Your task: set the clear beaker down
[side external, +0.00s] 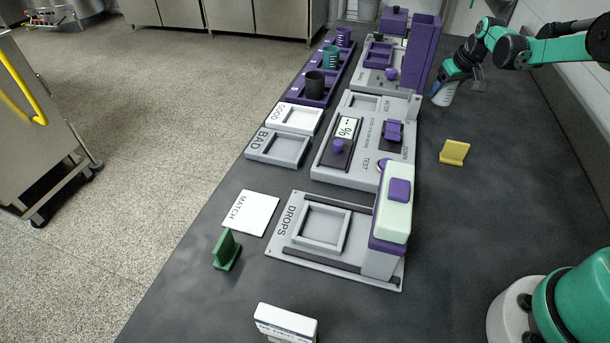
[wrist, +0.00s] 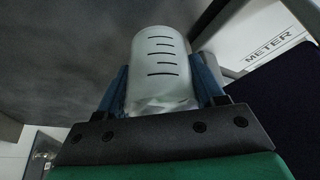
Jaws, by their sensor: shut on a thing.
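The clear beaker (wrist: 160,65), with dark graduation marks on its side, is between the two blue fingers of my gripper (wrist: 162,92) in the wrist view. My gripper is shut on it. In the side external view the beaker (side external: 444,93) shows as a small pale shape below my gripper (side external: 447,82), at the far right of the grey table, to the right of the tall purple column. It looks slightly tilted there. I cannot tell whether its base touches the table.
The tall purple column (side external: 421,52) stands close to the left of the beaker. A yellow piece (side external: 454,152) stands nearer on the table. Grey stations, including the DROPS plate (side external: 345,270), run along the left. A purple rack (side external: 318,88) holds cups. Bare table (side external: 500,200) lies to the right.

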